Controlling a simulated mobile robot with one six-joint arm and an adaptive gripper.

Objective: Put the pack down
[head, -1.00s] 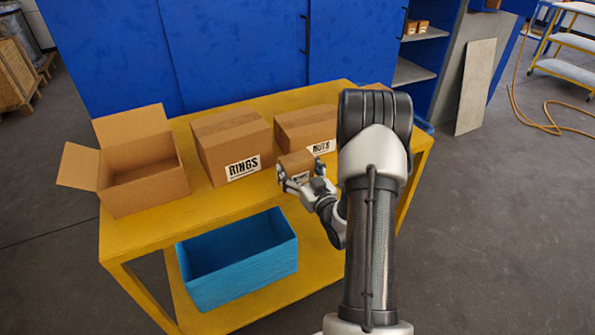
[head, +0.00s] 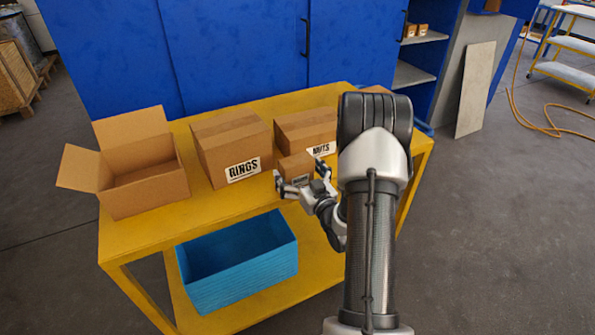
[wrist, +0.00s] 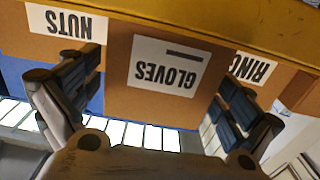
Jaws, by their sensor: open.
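The pack is a small brown box labelled GLOVES (wrist: 168,66). In the head view the pack (head: 296,166) rests upright on the yellow table (head: 236,204), in front of the NUTS box. My gripper (head: 300,174) is open with a finger on either side of the pack. In the wrist view, where the picture is upside down, my gripper (wrist: 158,85) shows a clear gap between its left finger and the pack. The right finger is close to the pack's other edge; whether it touches is hard to tell.
The RINGS box (head: 231,145) and the NUTS box (head: 306,129) stand behind the pack. An open empty carton (head: 145,190) is at the table's left end. A blue bin (head: 243,272) sits on the lower shelf. Bare tabletop lies in front of the boxes.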

